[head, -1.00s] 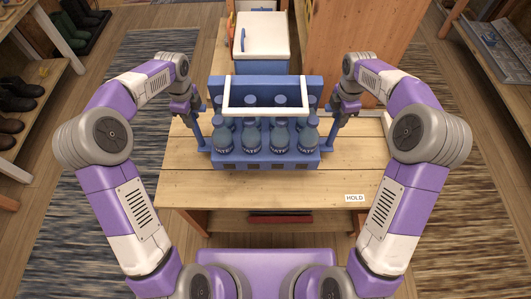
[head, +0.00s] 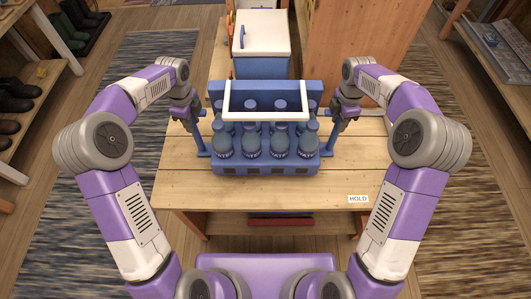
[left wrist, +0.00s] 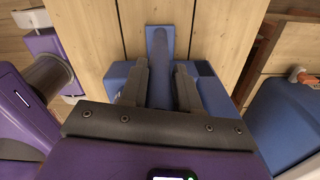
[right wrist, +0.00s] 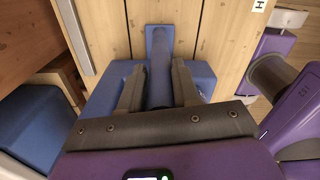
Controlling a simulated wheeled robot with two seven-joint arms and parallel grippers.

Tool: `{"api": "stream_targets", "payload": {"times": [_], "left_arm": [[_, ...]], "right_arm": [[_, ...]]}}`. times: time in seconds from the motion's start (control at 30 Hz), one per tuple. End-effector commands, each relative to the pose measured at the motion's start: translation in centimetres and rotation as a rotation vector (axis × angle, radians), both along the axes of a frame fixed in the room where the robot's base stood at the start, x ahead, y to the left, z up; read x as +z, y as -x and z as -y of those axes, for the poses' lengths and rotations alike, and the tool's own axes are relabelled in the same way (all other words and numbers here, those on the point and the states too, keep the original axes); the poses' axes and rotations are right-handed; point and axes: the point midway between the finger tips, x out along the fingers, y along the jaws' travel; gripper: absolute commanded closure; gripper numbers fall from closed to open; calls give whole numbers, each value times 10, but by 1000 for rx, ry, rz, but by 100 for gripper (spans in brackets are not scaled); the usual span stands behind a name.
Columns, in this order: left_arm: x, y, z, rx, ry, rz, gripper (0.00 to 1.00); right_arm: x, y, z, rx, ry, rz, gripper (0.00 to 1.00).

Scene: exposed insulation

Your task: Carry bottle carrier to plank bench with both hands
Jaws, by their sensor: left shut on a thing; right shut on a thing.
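The blue bottle carrier (head: 265,169) is upright over the plank-topped wooden bench (head: 265,195), with several blue-grey bottles (head: 251,143) in it and a white frame handle (head: 266,116) across its top. I cannot tell whether its base touches the planks. My left gripper (head: 190,117) is shut on the carrier's left side handle, a blue post that shows between the fingers in the left wrist view (left wrist: 160,65). My right gripper (head: 341,117) is shut on the right side handle, which shows in the right wrist view (right wrist: 160,65).
A white-lidded blue cooler (head: 261,35) stands behind the bench, beside a tall wooden panel (head: 345,45). A HOLD label (head: 358,199) lies at the bench's front right. Shelves with boots (head: 15,95) stand at left. The bench's front strip is clear.

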Motion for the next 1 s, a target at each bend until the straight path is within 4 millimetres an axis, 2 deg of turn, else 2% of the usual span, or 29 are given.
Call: {"api": "stream_targets", "payload": {"times": [0.03, 0.07, 0.2, 0.23, 0.57, 0.67, 1.0], "left_arm": [[3, -2, 3, -7, 3, 10, 100], [0, 0, 2, -7, 2, 1, 67], [0, 0, 2, -5, 2, 1, 46], [0, 0, 1, -4, 1, 1, 43], [4, 0, 0, -1, 0, 2, 43], [16, -1, 0, -1, 1, 3, 43], [85, -1, 1, -2, 1, 5, 43]], "right_arm": [[3, -2, -2, 7, -3, 10, 100], [-1, 0, -2, 7, -2, 1, 67], [0, 0, -2, 5, -1, 1, 46], [0, 0, -1, 4, -1, 1, 43], [0, 0, 0, 1, 0, 0, 43], [3, 0, 0, 1, 0, 0, 43], [3, 0, 0, 0, 0, 0, 43]]}}
